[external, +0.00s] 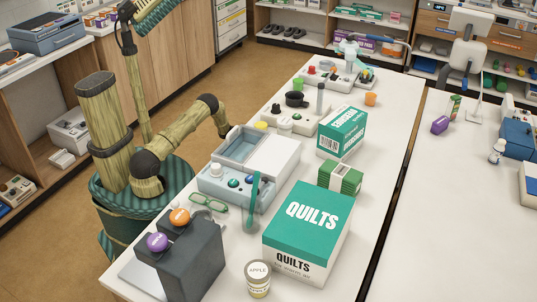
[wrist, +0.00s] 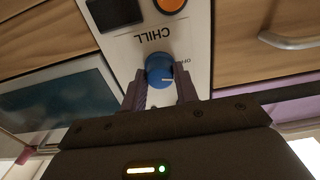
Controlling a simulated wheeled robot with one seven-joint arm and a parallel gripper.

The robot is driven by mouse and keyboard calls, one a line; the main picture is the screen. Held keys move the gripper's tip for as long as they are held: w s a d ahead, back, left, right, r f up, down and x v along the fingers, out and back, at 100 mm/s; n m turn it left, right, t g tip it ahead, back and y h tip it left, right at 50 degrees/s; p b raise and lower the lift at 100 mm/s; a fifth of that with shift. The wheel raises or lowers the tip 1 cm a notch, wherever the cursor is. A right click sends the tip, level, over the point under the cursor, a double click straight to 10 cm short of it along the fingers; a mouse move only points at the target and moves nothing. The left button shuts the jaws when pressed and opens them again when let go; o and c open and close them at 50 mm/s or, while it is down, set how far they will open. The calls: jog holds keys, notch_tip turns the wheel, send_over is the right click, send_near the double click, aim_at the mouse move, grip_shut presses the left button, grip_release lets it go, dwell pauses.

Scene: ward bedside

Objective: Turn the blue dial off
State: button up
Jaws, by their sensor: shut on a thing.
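The blue dial (wrist: 159,70) is in the middle of the wrist view, on a pale panel (wrist: 196,30). It sits between the two fingertips of my gripper (wrist: 160,80), which is shut on it. A white pointer line on the dial points roughly to the right. Small "OFF" lettering (wrist: 184,62) is at the dial's upper right, and an upside-down "CHILL" label is above it. In the external view my arm ends in a dark part (external: 224,131) by the pale-blue tray-topped device (external: 262,163); the gripped dial cannot be made out there.
The panel also has an orange round control (wrist: 171,5) and a dark display (wrist: 113,13). On the white table (external: 325,180) stand a quilts box (external: 308,225), a dark grey box (external: 195,258), green glasses (external: 208,202) and a jar (external: 258,280).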

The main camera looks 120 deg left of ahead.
jog(key=shift+n+p, duration=0.35)
jog(key=shift+n, duration=0.95)
jog(key=o, duration=1)
jog(key=shift+s, duration=0.15)
jog(key=s, duration=1.7)
jog(key=shift+s+p, duration=0.1)
jog(key=shift+p, duration=0.2)
